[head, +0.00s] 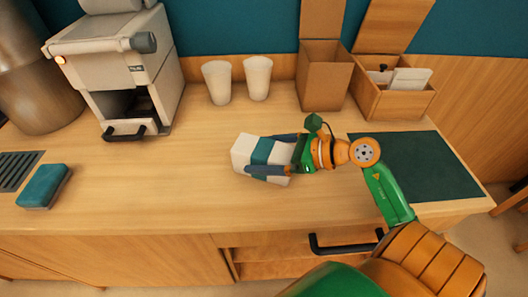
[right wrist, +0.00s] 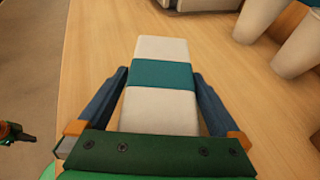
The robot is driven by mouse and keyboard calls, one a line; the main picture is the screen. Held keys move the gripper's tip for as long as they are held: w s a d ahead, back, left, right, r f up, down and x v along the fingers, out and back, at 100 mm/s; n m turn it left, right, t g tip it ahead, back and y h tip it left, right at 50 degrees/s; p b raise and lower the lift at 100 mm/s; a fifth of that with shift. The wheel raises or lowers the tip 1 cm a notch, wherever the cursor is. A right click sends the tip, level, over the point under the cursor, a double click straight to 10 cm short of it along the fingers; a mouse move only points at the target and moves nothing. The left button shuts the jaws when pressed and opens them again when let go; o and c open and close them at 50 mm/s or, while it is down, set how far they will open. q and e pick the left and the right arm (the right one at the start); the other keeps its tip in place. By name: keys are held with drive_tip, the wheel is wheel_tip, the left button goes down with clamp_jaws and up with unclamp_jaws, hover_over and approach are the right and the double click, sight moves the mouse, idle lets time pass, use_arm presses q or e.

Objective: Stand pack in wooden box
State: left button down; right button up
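The pack (head: 242,153), white with a teal band, lies on the counter near the middle; it also shows in the right wrist view (right wrist: 163,110). My right gripper (head: 262,155) is open around the pack, with one blue finger along each side. In the right wrist view, counter shows between the rear part of the fingers (right wrist: 160,72) and the pack; the tips are very close to it. A tall wooden box (head: 323,85) stands at the back, beside a lower wooden box (head: 392,105). My left gripper is outside the head view; a small arm part shows at the right wrist view's left edge.
Two white cups (head: 217,82) (head: 258,77) stand left of the tall box. A coffee machine (head: 120,70) stands at back left, a teal sponge (head: 44,186) at front left. The lower box holds a white card-like item (head: 410,79). A dark mat (head: 425,165) lies right.

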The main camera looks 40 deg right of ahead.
drive_tip(key=shift+r, duration=0.25)
drive_tip(key=b+v, duration=0.1)
drive_tip(key=v, duration=1.1)
